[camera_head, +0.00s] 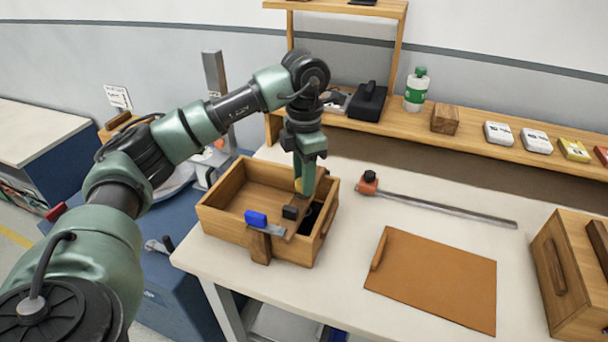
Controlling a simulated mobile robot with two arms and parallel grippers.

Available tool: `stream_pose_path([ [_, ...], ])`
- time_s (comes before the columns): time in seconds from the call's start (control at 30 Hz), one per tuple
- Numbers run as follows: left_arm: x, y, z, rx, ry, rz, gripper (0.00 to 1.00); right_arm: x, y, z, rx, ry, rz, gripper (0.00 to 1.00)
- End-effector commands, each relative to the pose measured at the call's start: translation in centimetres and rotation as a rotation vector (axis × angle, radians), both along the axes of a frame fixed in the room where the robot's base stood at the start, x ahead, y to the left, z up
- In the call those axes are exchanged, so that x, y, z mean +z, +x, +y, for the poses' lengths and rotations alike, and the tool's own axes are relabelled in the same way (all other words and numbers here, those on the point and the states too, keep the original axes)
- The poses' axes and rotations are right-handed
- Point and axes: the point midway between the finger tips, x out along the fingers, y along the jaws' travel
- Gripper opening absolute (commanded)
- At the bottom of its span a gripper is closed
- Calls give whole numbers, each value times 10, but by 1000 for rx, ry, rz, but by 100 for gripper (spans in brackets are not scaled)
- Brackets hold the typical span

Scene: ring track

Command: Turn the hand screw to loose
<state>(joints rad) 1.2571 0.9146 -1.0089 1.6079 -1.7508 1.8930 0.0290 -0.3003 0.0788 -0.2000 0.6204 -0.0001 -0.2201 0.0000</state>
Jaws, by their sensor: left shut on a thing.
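The wooden box (225,221) stands open on the white table. At its front edge sits what looks like the hand screw: a wooden jaw block (260,247) hangs over the front wall, with a blue handle (256,218) and a dark end piece (290,212) above it. My left gripper (304,188) points down over the right part of the box, just behind these parts. My right gripper is out of view.
A bar clamp with an orange head (369,184) and long grey bar lies right of the box. A brown board (432,280) lies in front, and another wooden box (570,275) stands at right. A shelf (475,139) with a bottle (416,90) runs behind.

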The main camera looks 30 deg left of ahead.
Motion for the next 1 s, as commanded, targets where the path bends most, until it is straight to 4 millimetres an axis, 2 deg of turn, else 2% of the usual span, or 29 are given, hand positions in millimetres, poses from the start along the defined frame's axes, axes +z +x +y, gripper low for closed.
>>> stream_pose_path([
  [1.0, 3, 1, 1, 966, 5, -5, 0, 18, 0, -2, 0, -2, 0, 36],
])
